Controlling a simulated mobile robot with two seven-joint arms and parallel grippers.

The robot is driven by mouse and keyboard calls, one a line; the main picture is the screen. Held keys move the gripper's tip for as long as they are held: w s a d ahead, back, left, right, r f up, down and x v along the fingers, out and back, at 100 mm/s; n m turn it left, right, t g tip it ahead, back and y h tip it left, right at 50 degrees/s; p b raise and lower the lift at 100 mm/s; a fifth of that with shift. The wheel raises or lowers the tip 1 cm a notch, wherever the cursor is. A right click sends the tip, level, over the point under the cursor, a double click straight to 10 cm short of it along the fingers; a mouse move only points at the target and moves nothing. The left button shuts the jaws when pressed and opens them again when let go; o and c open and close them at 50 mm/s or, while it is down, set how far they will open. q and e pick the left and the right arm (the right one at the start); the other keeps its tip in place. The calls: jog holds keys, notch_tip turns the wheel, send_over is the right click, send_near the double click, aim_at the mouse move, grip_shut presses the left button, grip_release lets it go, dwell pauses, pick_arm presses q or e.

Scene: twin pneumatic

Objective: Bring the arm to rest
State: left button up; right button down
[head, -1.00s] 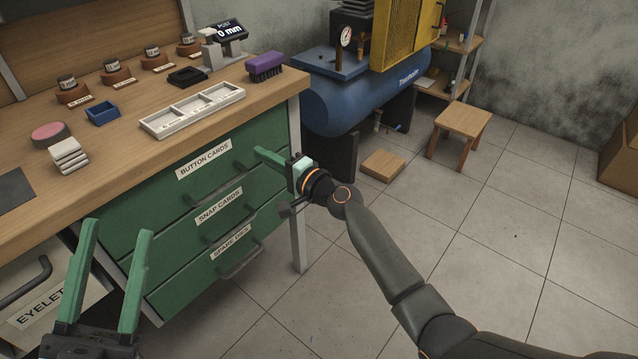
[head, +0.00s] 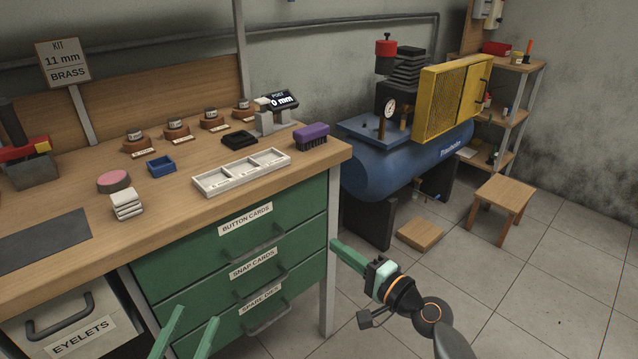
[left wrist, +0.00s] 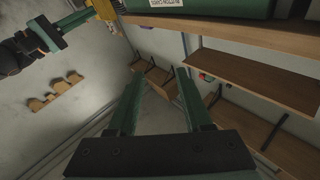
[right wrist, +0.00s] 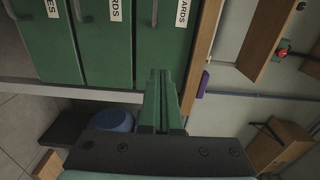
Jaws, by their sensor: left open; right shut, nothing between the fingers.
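My left gripper (head: 186,338) shows at the bottom of the head view, its two green fingers apart and nothing between them. In the left wrist view its fingers (left wrist: 158,95) stand wide apart. My right gripper (head: 350,256) is in front of the right end of the green drawer unit, its fingers together and pointing left towards the bench. In the right wrist view its fingers (right wrist: 160,85) are pressed together with nothing between them, in front of the drawers. Whether they touch the bench leg cannot be told.
The wooden bench (head: 150,225) holds a white tray (head: 240,173), a purple brush (head: 311,137) and a blue bin (head: 161,166). Green drawers (head: 240,270) with handles sit below. A blue compressor (head: 400,165) and a stool (head: 500,202) stand to the right. The floor at right is open.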

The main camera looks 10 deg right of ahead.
jog(key=s+d+f+n+t+h, duration=0.2)
jog(key=s+d+n+h, duration=0.15)
jog(key=s+n, duration=0.35)
jog(key=s+r+n+t, duration=0.3)
jog(key=s+r+n, duration=0.65)
jog(key=s, duration=0.35)
pick_arm(q)
jog(key=s+a+f+n+g+y+p, duration=0.2)
jog(key=s+f+g+p, duration=0.6)
jog(key=p, duration=1.5)
jog(key=shift+s+a+n+g+y+p, duration=0.35)
jog(key=shift+s+n+g+y, duration=0.15)
jog(key=shift+n+g+y, duration=0.6)
pick_arm(e)
jog(key=s+d+f+m+g+h, duration=0.3)
jog(key=s+f+g+h, duration=0.1)
jog(key=s+f+g, duration=0.4)
jog(key=shift+s+f+m+g+h, duration=0.4)
jog(key=shift+f+g, duration=0.25)
jog(key=shift+g, duration=0.45)
jog(key=shift+d, duration=0.1)
